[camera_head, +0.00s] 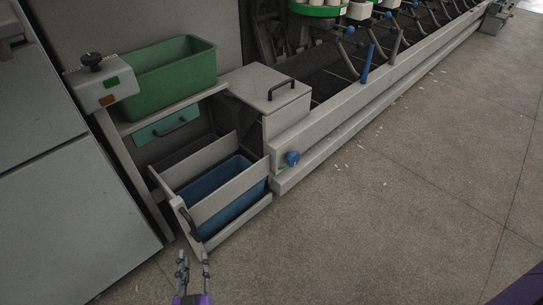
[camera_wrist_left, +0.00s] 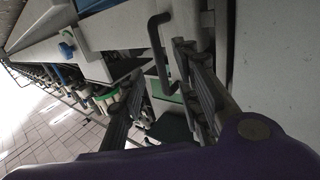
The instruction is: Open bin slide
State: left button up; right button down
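The bin slide (camera_head: 228,184) is a grey drawer-like frame low in the machine's end, standing out from it with a blue bin (camera_head: 222,192) inside. Its dark handle (camera_head: 188,222) is on the front panel and also shows in the left wrist view (camera_wrist_left: 157,45). My left gripper (camera_head: 194,258) is just in front of the handle, fingers apart and empty. In the left wrist view my left gripper (camera_wrist_left: 157,62) has the handle ahead, closer to the right-hand finger; whether they touch is unclear. My right gripper is not in view.
A green bin (camera_head: 165,80) sits on the shelf above, beside a control box (camera_head: 100,88) with a black knob. A teal drawer (camera_head: 168,128) is below it. A blue knob (camera_head: 292,158) sticks out right of the slide. The floor in front is open; a grey cabinet stands left.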

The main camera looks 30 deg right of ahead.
aim_at(195, 234)
pick_arm(q)
jog(key=x, duration=0.2)
jog(key=b+x, duration=0.1)
jog(key=x, duration=0.2)
jog(key=r+b+x, duration=0.1)
jog(key=x, duration=0.2)
jog(key=shift+w+d, duration=0.1)
jog(key=shift+d, duration=0.1)
jog(key=shift+w+b, duration=0.3)
jog(key=shift+b, duration=0.05)
jog(key=shift+w+d+r, duration=0.1)
jog(key=shift+w, duration=0.1)
jog(key=shift+c, duration=0.2)
grip_shut()
